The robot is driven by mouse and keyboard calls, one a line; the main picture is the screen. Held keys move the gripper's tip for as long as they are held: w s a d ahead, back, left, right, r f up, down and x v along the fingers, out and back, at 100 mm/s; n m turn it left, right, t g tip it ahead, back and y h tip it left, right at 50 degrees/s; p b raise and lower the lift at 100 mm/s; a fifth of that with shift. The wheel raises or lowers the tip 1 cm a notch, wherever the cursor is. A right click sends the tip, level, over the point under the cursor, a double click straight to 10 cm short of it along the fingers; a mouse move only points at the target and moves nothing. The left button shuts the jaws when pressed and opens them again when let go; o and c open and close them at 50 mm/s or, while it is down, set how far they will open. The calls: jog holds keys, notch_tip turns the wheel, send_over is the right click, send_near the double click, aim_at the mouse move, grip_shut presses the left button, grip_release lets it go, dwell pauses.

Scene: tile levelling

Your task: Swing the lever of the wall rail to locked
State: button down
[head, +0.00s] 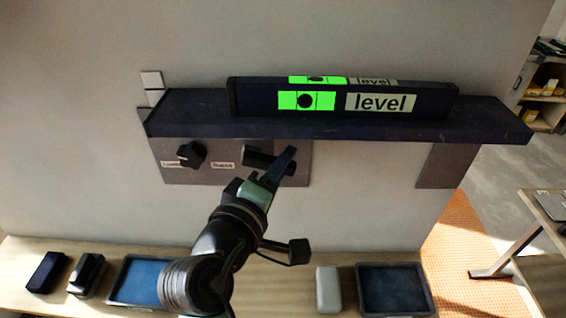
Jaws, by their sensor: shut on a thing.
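The wall rail (190,118) is a long dark navy ledge on the wall, with a grey plate (205,178) below its left part. The lever (255,157) is a short dark bar on that plate, lying roughly level, with its right end at my gripper. My gripper (279,167) reaches up from below and is shut on the lever. Its fingers partly hide the lever's right end and pivot. A black knob (192,154) sits left of the lever. Two small white labels are on the plate, and their words are too blurred to read surely.
A dark level (425,103) with green vials rests on the rail. Below are a wooden counter (255,285), a blue tray (135,281), a dark tray (395,290), a pale block (328,289) and two dark blocks. Open floor and shelves lie at right.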

jog(key=shift+f, duration=0.1)
dwell(0.4)
jog(key=shift+a+f+m, duration=0.15)
jog(key=shift+f+m, duration=0.15)
jog(key=shift+m, duration=0.3)
jog(key=c, duration=0.7)
grip_release()
jog(key=shift+s, duration=0.1)
jog(key=b+v, duration=0.1)
jog(key=v, duration=0.3)
jog(key=b+v, duration=0.1)
jog(key=v, duration=0.3)
jog(key=b+v, duration=0.1)
jog(key=v, duration=0.3)
jog(key=shift+s+r+b, duration=0.35)
jog(key=shift+r, duration=0.05)
